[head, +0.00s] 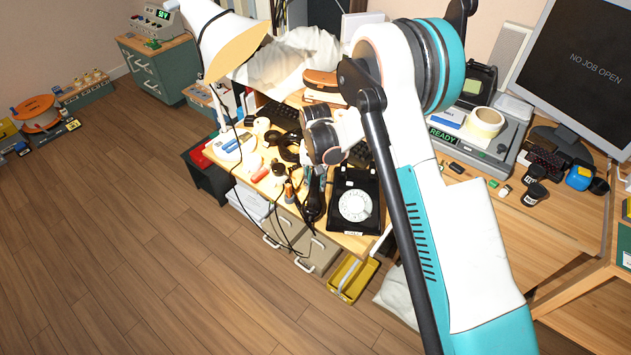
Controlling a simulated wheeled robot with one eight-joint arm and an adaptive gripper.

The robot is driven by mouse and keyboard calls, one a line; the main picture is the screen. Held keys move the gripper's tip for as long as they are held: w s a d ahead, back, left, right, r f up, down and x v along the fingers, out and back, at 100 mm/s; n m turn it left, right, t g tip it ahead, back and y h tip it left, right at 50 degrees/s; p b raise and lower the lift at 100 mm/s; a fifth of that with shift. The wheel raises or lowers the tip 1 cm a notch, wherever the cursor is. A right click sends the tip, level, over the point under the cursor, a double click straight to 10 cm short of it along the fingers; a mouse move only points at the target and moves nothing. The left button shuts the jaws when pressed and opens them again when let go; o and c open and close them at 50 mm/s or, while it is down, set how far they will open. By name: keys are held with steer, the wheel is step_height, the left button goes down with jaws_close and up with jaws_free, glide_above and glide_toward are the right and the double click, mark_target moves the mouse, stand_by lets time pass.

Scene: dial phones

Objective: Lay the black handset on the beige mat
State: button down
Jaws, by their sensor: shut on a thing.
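The black dial phone (355,204) with its white dial stands near the front edge of the cluttered desk, and no handset shows across its top. The long black handset (312,202) is upright or steeply tilted just left of the phone, near the desk's front edge. My gripper (314,178) is below my wrist, at the upper end of the handset. It is small and dark here, and my wrist partly covers it; it appears shut on the handset. Whether the handset touches the desk I cannot tell. I cannot clearly pick out the beige mat among the things left of the handset.
A white lamp (225,40) leans over the desk's left side. Dark cables hang over the front edge, above drawers (318,255) and a yellow bin (352,278). A tape roll (484,122) and a monitor (580,65) stand on the right.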

steer(key=c, duration=1.3)
jaws_free()
steer(key=shift+f, duration=0.1)
